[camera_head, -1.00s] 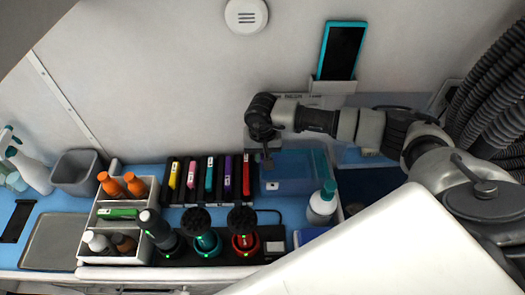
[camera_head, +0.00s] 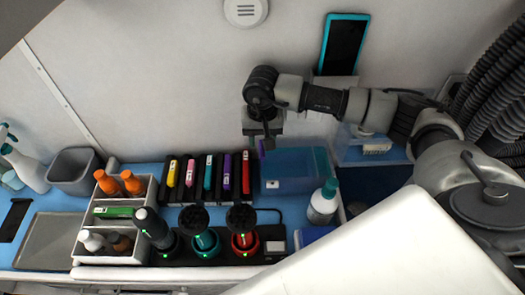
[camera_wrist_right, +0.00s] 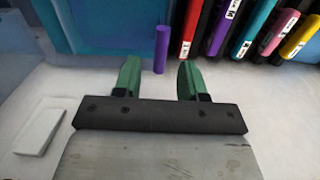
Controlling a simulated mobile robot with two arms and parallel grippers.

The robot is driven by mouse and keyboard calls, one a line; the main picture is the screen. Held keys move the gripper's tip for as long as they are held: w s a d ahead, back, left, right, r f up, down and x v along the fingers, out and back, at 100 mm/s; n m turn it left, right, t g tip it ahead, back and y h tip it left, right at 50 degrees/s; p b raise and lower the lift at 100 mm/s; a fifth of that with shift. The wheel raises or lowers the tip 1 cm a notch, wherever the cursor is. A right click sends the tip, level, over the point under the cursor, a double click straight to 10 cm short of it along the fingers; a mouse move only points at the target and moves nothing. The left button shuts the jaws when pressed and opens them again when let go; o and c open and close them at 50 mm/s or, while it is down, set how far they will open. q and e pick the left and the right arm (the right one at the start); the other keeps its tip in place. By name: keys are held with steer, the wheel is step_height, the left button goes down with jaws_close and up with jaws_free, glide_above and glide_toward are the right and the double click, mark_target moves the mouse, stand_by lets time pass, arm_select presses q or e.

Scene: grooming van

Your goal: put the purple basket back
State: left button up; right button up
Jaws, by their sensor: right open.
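No clear basket shape shows in either view. A narrow purple piece (camera_head: 262,149) shows at my right gripper, by the left end of the translucent blue box (camera_head: 300,171). In the right wrist view the purple piece (camera_wrist_right: 161,50) stands upright beyond the gap between the fingers; I cannot tell if it is part of the purple basket. My right gripper (camera_head: 266,143) hangs above the back of the counter near the wall. In the right wrist view its two green fingers (camera_wrist_right: 158,78) are apart, with nothing clearly gripped. My left gripper is not in view.
A rack of coloured cases (camera_head: 209,177) stands left of the blue box. In front are clippers on a dark charging base (camera_head: 190,254) and a white bottle (camera_head: 322,206). A phone (camera_head: 342,45) is on the wall. A white panel (camera_head: 390,250) blocks the lower right.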

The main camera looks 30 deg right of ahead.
step_height(320, 180, up, 6)
steer(key=b, duration=0.1)
stand_by(0.5)
